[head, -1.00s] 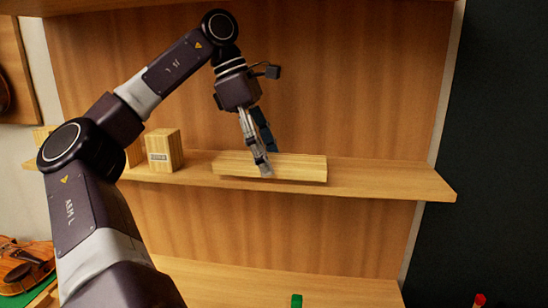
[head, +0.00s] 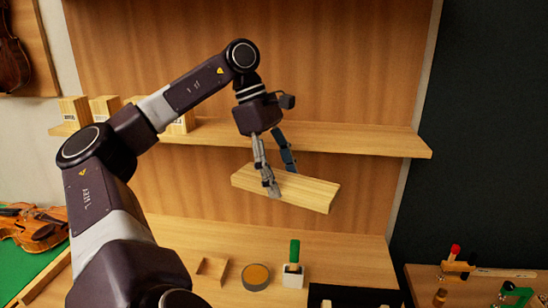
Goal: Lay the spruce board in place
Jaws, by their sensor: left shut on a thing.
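The spruce board (head: 308,190) is a pale, thick wooden plank. It hangs in the air in front of and a little below the wooden shelf (head: 350,137), tilted with its right end lower. My left gripper (head: 274,182) is shut on the board, with one finger on its near side and the other behind it. The board is clear of the shelf and above the bench top (head: 330,242). My right gripper is not in view.
Several wooden blocks (head: 75,112) stand at the shelf's left. On the bench are a small wooden tray (head: 212,270), a round tin (head: 256,277), a green-handled tool in a white holder (head: 293,275) and a black-edged thing at the front. A violin (head: 30,228) lies left; clamps lie right.

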